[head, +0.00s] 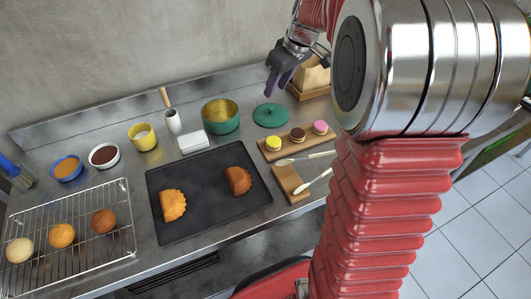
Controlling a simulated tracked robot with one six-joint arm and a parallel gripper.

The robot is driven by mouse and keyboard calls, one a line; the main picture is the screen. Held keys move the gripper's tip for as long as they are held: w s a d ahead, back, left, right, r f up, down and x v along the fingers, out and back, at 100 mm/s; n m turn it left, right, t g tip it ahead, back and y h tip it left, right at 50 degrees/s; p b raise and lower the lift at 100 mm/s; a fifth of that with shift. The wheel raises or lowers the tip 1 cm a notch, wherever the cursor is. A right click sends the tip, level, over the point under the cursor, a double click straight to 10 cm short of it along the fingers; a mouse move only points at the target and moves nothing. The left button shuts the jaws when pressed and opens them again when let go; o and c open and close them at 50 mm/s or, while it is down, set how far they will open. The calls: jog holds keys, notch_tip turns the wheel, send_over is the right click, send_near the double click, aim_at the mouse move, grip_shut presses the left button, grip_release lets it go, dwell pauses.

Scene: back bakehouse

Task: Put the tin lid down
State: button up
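The green tin lid (270,116) lies on the steel counter, knob up, just right of the green tin (220,118). The tin stands open, with its yellowish inside showing. My gripper (270,80) is above and behind the lid in the picture, with its dark purple fingers apart and nothing seen between them. The fingers look clear of the lid. Their exact height over the counter is hard to tell.
A board with macarons (272,153) is close in front of the lid. A white block (193,142), dark tray (207,215) and wire rack (122,226) lie left and forward. The back wall is close.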

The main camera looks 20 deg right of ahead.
jog(key=s+a+r+m, duration=0.1)
jog(key=s+a+r, duration=0.1)
jog(key=s+a, duration=0.45)
jog(key=s+a+r+m, duration=0.1)
jog(key=s+a+r, duration=0.2)
jog(key=s+a, duration=0.3)
jog(key=s+a+f+m, duration=0.1)
jog(key=s+a, duration=0.1)
jog(key=s, duration=0.5)
jog(key=s+a+f+m+t+h, duration=0.1)
jog(key=s+f, duration=0.1)
jog(key=s, duration=0.5)
jog(key=shift+a+f, duration=0.2)
jog(key=shift+a, duration=0.2)
jog(key=shift+c, duration=0.6)
jog(key=shift+s, duration=0.1)
